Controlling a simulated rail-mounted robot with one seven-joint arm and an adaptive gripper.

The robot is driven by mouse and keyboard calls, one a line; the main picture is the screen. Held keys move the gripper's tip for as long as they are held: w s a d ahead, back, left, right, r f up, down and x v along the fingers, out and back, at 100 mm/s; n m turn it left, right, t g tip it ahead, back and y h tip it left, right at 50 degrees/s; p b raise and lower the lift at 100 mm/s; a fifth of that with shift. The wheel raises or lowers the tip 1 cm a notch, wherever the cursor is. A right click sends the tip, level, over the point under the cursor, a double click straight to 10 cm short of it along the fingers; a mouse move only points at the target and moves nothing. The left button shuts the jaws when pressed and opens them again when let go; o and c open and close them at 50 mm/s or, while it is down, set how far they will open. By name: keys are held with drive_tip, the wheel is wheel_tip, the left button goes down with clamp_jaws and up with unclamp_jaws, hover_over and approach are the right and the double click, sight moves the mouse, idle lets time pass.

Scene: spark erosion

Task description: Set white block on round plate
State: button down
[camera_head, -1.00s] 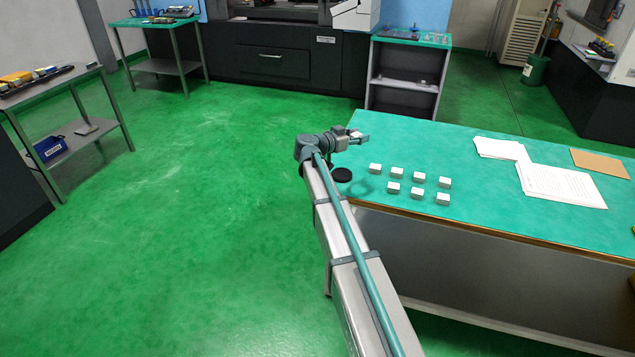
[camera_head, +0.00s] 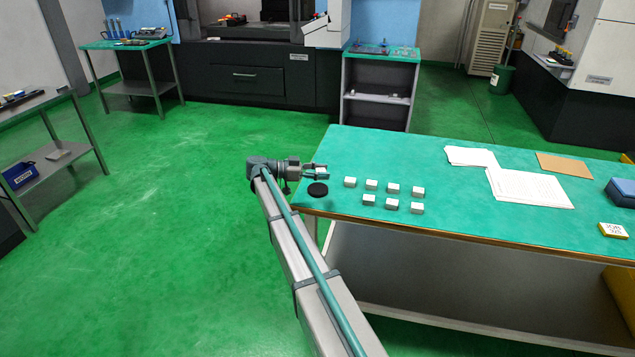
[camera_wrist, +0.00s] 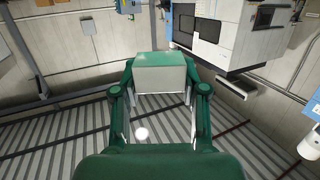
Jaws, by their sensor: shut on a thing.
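My gripper (camera_head: 320,172) is shut on a white block (camera_wrist: 160,74), which sits between the two fingertips in the wrist view; its upper face looks greenish there. In the head view the held block is small and hard to make out. The round plate (camera_head: 317,190) is a flat black disc near the left end of the green-topped table. My gripper is just above and behind it in the picture, apart from it as far as I can tell. Several other white blocks (camera_head: 390,187) stand in two rows on the table, right of the plate.
White papers (camera_head: 530,188) and a brown sheet (camera_head: 565,163) lie on the green table (camera_head: 450,217). A blue box (camera_head: 622,192) and a yellow-edged block (camera_head: 613,230) are at its right. The table's left edge is close to the plate. A shelf unit (camera_head: 380,95) stands behind.

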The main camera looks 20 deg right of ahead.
drive_tip(key=p, duration=0.2)
hover_over(318, 188)
wheel_tip(318, 188, down, 6)
drive_tip(key=shift+f, duration=0.25)
drive_tip(key=shift+f+p, duration=0.4)
drive_tip(key=shift+f, duration=1.3)
drive_tip(key=shift+f, duration=0.1)
drive_tip(key=c, duration=0.6)
unclamp_jaws()
drive_tip(key=b+v, duration=0.3)
drive_tip(key=v, duration=0.9)
drive_tip(key=shift+a, duration=0.1)
